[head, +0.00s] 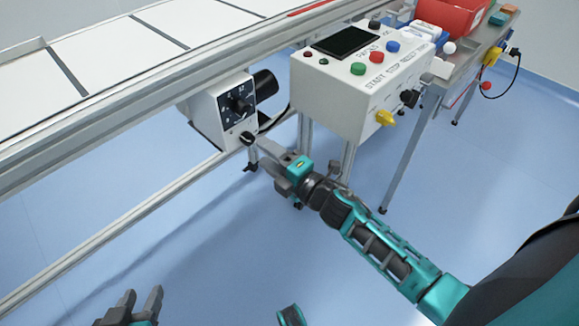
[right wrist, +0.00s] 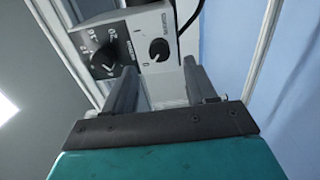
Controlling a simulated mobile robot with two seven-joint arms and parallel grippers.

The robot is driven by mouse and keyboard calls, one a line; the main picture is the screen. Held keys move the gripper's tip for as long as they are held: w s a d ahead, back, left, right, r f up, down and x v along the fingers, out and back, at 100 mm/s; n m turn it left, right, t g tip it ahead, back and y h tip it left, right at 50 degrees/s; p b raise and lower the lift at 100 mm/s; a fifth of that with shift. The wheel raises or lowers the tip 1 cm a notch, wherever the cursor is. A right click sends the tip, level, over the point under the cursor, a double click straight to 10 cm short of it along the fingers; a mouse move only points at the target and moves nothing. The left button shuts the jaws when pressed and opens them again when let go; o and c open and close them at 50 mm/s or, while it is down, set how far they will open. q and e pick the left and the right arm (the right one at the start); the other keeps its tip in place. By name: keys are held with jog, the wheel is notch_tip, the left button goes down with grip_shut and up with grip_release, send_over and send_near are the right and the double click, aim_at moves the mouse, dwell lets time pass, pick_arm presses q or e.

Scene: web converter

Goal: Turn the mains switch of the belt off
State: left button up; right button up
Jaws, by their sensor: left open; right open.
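The belt's white drive box (head: 222,108) hangs under the conveyor edge. On its face are a large black speed dial (head: 238,101) and, below it, a small black rotary knob (head: 247,138) that looks like the mains switch. In the right wrist view this switch (right wrist: 159,49) sits beyond and between my fingertips, with a 0 mark by it; its exact setting is hard to tell. My right gripper (head: 262,152) is open, pointing at the switch; I cannot tell if it touches. My left gripper (head: 138,302) is open and empty at the bottom left, away from the box.
A control panel box (head: 350,85) with coloured buttons, a dark screen and a yellow knob stands right of the drive box. A metal side table (head: 440,95) carries a red bin (head: 447,14). A conveyor frame rail (head: 120,227) runs below. The blue floor (head: 200,265) is open.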

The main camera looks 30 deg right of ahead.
pick_arm(q)
jog(key=shift+s+a+p, duration=0.2)
jog(key=shift+a+p, duration=0.05)
jog(key=shift+p, duration=0.1)
pick_arm(e)
jog(key=v, duration=0.7)
jog(key=shift+s, duration=0.15)
jog(key=s+a+f+m+g+h, duration=0.25)
jog(key=s+m, duration=0.25)
jog(key=m, duration=0.5)
jog(key=s+a+f+m+g+h, duration=0.1)
jog(key=s+a+f+m+g, duration=0.2)
jog(key=s+m, duration=0.5)
pick_arm(q)
jog(key=s+a+r+y+p, duration=0.1)
jog(key=a+r+p, duration=0.2)
jog(key=r+p, duration=0.8)
jog(key=p, duration=0.5)
jog(key=shift+s+r, duration=0.25)
jog(key=shift+r, duration=0.05)
pick_arm(e)
jog(key=w+d+r+m, duration=0.1)
jog(key=d+r, duration=0.2)
jog(key=r, duration=0.8)
jog(key=shift+r+m+g+h, duration=0.3)
jog(key=shift+g+h, duration=0.05)
